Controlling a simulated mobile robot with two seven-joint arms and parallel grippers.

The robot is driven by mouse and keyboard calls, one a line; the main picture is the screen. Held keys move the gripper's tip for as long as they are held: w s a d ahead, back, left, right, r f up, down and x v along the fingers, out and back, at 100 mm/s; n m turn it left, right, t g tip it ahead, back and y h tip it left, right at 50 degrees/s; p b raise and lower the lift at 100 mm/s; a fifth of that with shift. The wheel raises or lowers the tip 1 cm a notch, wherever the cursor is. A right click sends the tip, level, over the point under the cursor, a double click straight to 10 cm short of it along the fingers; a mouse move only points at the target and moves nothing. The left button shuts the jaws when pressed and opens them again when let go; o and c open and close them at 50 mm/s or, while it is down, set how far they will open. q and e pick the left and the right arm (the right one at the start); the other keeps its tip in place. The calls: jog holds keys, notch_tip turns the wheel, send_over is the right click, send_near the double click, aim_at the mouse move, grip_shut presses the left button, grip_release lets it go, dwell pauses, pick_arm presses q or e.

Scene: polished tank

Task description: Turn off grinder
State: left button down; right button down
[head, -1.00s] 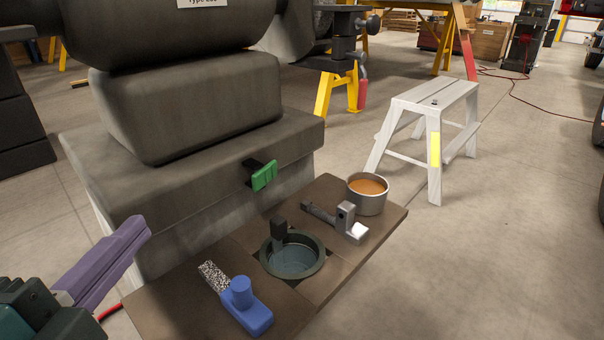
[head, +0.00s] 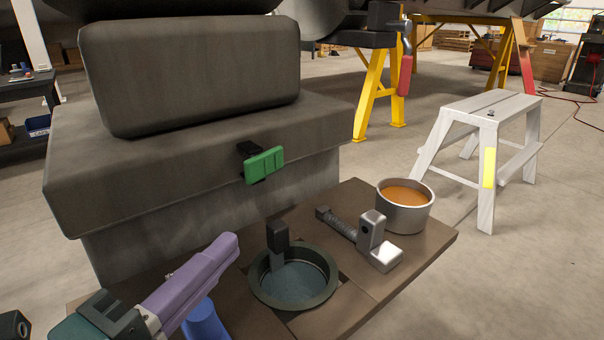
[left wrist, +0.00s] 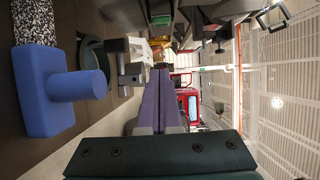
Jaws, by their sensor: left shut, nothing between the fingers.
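The grinder is the large grey machine (head: 190,75) at the upper left of the head view; its top is cut off. A green switch paddle (head: 264,165) on a black mount sticks out from the front of its base. My left gripper (head: 232,240), with purple fingers, is shut and empty. In the head view its tips show below and a little left of the green paddle, apart from it.
A brown shelf (head: 352,290) below the paddle holds a dark round pot (head: 293,278), a grey hammer-like tool (head: 372,240) and a cup of orange-brown liquid (head: 405,206). A blue-handled tool (left wrist: 50,90) lies beside my left gripper. A white step stool (head: 487,115) stands right.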

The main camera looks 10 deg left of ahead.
pick_arm(q)
send_near(265, 164)
jog(key=w+d+f, duration=0.1)
jog(key=w+d, duration=0.2)
jog(key=d, duration=0.2)
jog(key=a, duration=0.1)
jog(key=w+a+b, duration=0.1)
jog(key=a, duration=0.1)
jog(key=shift+a, duration=0.2)
pick_arm(e)
jog(key=shift+w+f, duration=0.1)
jog(key=shift+f, duration=0.35)
pick_arm(q)
jog(key=shift+f, duration=0.1)
